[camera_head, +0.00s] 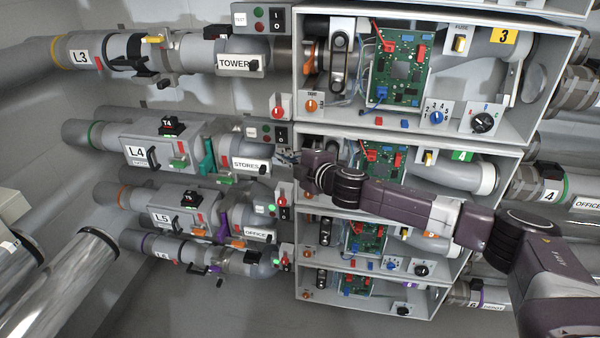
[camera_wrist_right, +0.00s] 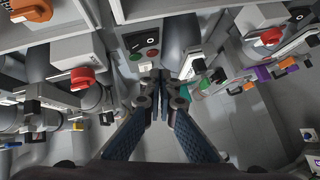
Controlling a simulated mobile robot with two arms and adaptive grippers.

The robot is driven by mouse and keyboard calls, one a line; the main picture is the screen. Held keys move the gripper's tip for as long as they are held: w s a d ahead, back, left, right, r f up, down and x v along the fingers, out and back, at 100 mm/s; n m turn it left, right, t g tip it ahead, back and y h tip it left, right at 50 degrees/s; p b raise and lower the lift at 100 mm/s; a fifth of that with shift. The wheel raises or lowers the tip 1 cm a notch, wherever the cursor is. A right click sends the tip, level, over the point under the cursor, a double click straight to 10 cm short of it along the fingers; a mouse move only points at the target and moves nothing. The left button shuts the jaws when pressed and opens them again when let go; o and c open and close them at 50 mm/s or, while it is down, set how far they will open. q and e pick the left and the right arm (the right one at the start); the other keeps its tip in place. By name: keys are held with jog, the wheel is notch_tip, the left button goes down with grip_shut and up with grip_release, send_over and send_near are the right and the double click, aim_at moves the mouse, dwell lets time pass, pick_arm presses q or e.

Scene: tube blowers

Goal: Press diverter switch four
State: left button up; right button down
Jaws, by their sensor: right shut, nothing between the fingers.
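My right gripper (camera_head: 285,157) reaches in from the right across the row four cabinet, its tips at the cabinet's left edge, next to the STORES pipe. In the right wrist view its two fingers (camera_wrist_right: 163,78) are together and hold nothing. Row four carries the L4 label (camera_head: 137,152) and the STORES label (camera_head: 247,164). A small panel (camera_head: 266,130) with a red and a green button and a black rocker switch (camera_head: 281,135) sits just above the gripper. I cannot tell which part is diverter switch four, or whether the fingertips touch anything. My left gripper is out of view.
The row three cabinet (camera_head: 437,142) stands above my right arm, and a red knob (camera_head: 282,188) lies below the gripper. In the wrist view, a button panel (camera_wrist_right: 141,43) is beyond the fingertips, with red knobs left (camera_wrist_right: 82,78) and right (camera_wrist_right: 191,65). Pipes crowd the left side.

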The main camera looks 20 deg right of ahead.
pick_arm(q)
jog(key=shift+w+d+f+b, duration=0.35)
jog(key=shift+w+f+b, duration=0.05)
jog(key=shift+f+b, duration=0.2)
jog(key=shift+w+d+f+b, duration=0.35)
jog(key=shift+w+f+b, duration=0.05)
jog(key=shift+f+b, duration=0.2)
pick_arm(e)
jog(key=f+v, duration=0.1)
jog(key=v, duration=0.6)
jog(key=shift+s+d+f, duration=0.3)
jog(key=shift+s+f, duration=0.05)
jog(key=shift+f, duration=0.15)
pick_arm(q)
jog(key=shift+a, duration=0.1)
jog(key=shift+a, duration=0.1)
